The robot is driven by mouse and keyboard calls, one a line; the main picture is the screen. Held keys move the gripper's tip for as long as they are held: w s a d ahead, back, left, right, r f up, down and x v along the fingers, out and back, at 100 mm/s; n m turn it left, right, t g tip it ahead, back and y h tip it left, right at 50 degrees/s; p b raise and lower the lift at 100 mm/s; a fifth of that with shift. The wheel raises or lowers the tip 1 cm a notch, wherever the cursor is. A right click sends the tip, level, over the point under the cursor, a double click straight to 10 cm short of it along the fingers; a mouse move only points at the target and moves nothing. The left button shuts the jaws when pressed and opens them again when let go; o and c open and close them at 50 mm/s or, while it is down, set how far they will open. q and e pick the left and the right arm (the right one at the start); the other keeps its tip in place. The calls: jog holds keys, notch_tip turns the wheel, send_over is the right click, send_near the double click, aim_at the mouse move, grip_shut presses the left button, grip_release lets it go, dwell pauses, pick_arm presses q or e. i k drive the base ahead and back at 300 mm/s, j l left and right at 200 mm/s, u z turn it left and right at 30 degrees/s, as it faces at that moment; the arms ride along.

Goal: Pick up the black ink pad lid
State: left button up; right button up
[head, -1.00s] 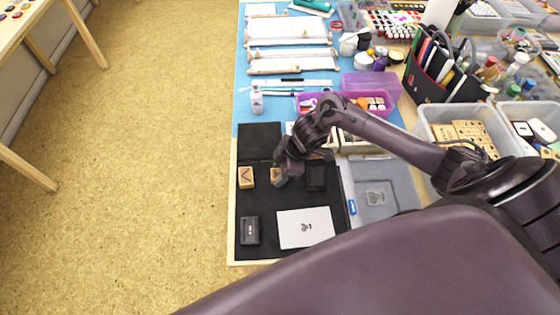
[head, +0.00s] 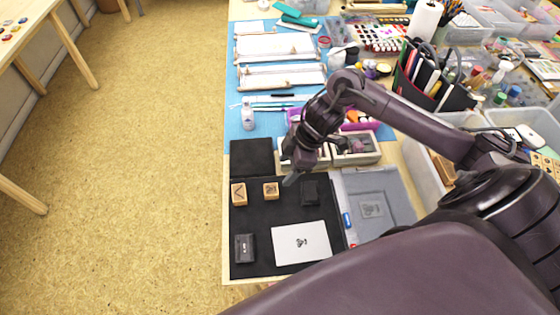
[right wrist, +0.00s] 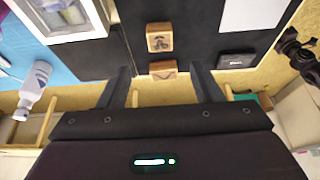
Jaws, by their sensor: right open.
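A small black ink pad case with pale lettering on top (head: 245,248) lies at the near left of the black mat (head: 262,225); it also shows in the right wrist view (right wrist: 236,60). A second black pad-like block (head: 311,193) lies on the mat's right side. I cannot tell which of them is the separate lid. My right gripper (head: 290,181) is above the mat, between the bear stamp and that block. In the right wrist view its fingers (right wrist: 160,74) are apart and hold nothing. A dark jointed part at that view's right edge looks like my left gripper (right wrist: 300,55).
Two wooden stamps (head: 238,193) (head: 270,190) stand on the mat near a white printed card (head: 301,243). A flat black square (head: 251,157) lies behind. A grey tray lid (head: 372,208) is to the right, a white bottle (head: 248,116) farther back.

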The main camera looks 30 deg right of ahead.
aim_at(244, 244)
jog(key=k, duration=1.5)
